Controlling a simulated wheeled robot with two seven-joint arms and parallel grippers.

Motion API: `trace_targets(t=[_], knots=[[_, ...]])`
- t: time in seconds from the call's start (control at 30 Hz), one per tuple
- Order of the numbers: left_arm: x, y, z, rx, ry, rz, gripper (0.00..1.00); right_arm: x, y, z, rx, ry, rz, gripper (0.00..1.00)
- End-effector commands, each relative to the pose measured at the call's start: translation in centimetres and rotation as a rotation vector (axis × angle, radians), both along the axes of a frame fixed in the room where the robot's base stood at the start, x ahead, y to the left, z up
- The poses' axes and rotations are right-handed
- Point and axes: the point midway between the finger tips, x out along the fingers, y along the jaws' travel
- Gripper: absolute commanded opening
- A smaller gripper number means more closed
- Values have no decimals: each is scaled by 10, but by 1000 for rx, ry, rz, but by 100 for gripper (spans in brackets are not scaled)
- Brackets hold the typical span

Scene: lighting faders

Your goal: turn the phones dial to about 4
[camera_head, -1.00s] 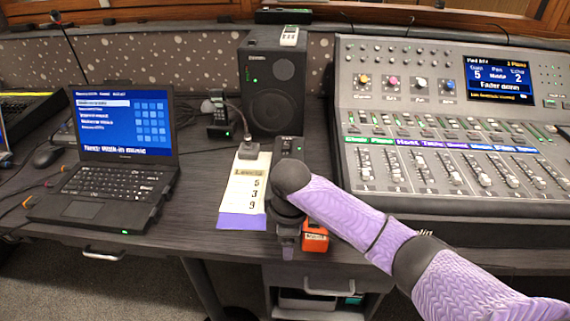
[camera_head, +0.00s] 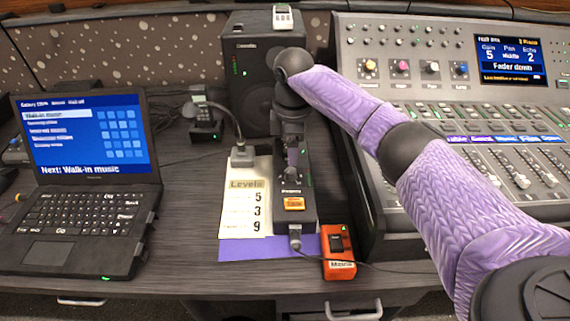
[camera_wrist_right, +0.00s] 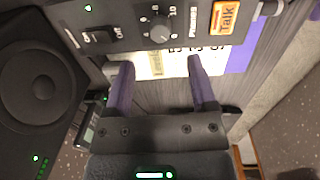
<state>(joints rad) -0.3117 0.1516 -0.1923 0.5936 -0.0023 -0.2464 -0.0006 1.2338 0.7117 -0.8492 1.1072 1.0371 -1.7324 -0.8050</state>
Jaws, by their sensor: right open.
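The phones dial (camera_wrist_right: 159,31) is a round grey knob on a dark box (camera_wrist_right: 110,14), with printed numbers around it and a Phones label beside it. I cannot clearly read its pointer. In the head view the box (camera_head: 306,185) stands right of the Levels sheet. My right gripper (camera_head: 291,160) points down over the box and partly hides it. In the right wrist view my right gripper (camera_wrist_right: 160,63) is open and empty, its purple fingers apart, with the dial beyond the gap between their tips. I see no contact. My left gripper is not in view.
The box also carries an On/Off switch (camera_wrist_right: 104,36) and an orange Talk button (camera_head: 294,203). Beside it are the Levels sheet (camera_head: 240,220), a gooseneck microphone (camera_head: 242,156) and an orange Monitor box (camera_head: 338,255). A speaker (camera_head: 250,85) stands behind, a laptop (camera_head: 85,190) left, a mixing desk (camera_head: 400,70) right.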

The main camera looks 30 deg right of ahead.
Motion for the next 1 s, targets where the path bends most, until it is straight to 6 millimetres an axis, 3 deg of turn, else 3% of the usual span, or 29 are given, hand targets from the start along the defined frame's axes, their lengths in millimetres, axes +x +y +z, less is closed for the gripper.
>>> trace_targets(t=[0.03, 0.23, 0.6, 0.93, 1.0], knots=[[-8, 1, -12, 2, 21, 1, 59, 0, -1, -21, 0, 6, 0, 72], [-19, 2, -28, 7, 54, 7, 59, 2, -1, -59, 0, 4, 0, 72], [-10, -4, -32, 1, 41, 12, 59, 3, -2, -66, 0, 0, 1, 72], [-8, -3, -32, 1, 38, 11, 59, 3, -2, -66, 0, 0, 1, 3], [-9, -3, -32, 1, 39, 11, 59, 3, -2, -66, 0, 0, 1, 0]])
